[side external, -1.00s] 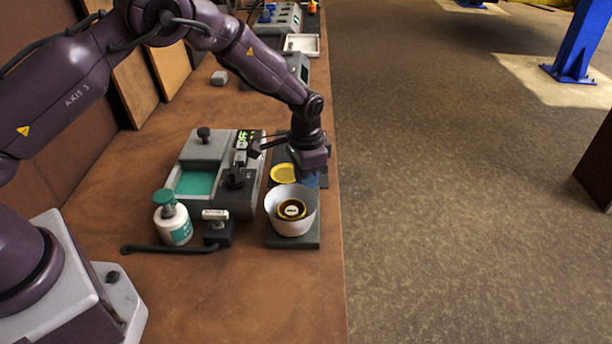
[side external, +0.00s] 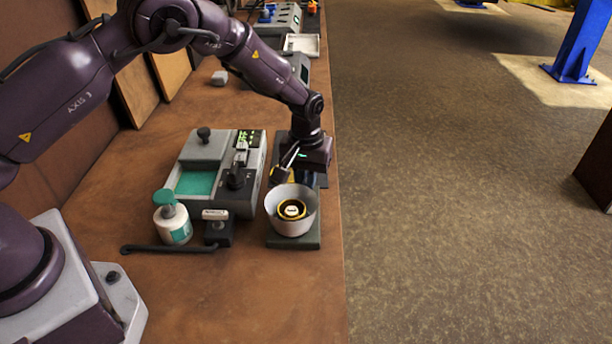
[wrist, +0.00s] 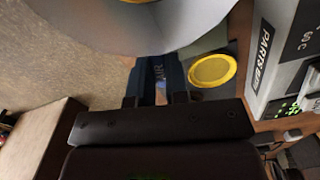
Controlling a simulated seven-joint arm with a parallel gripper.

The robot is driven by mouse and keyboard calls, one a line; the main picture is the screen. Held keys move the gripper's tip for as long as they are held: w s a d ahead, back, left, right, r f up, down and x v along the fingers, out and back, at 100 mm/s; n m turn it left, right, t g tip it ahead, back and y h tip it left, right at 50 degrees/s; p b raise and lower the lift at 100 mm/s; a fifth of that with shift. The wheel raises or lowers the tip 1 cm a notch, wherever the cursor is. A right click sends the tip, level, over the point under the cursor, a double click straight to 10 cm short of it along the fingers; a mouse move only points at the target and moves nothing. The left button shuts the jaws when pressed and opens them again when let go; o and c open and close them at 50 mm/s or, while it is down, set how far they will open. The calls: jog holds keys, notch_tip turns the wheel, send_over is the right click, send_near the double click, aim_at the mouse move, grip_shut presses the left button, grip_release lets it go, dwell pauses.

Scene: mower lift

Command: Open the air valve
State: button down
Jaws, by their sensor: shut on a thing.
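In the wrist view, a dark blue piece lettered AIR (wrist: 159,73) shows between my gripper's two dark fingers. My gripper (wrist: 156,62) is shut on this piece, which looks like the air valve's handle. In the side view my gripper (side external: 281,174) points down toward the camera, behind the grey bowl-shaped guard. The valve is mostly hidden there by the hand and guard. I cannot tell how far the handle is turned.
The grey guard (side external: 281,221) surrounds a yellow-ringed button (side external: 292,209). A yellow disc (wrist: 212,70) lies close beside the fingers. The parts washer (side external: 225,195) stands left. A white bottle (side external: 175,226) and black bar (side external: 165,249) are nearer. Open floor lies right.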

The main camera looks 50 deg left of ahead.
jog(key=shift+s+n, duration=0.1)
jog(key=shift+n, duration=1.2)
jog(key=c, duration=1.1)
grip_release()
notch_tip(320, 180, up, 13)
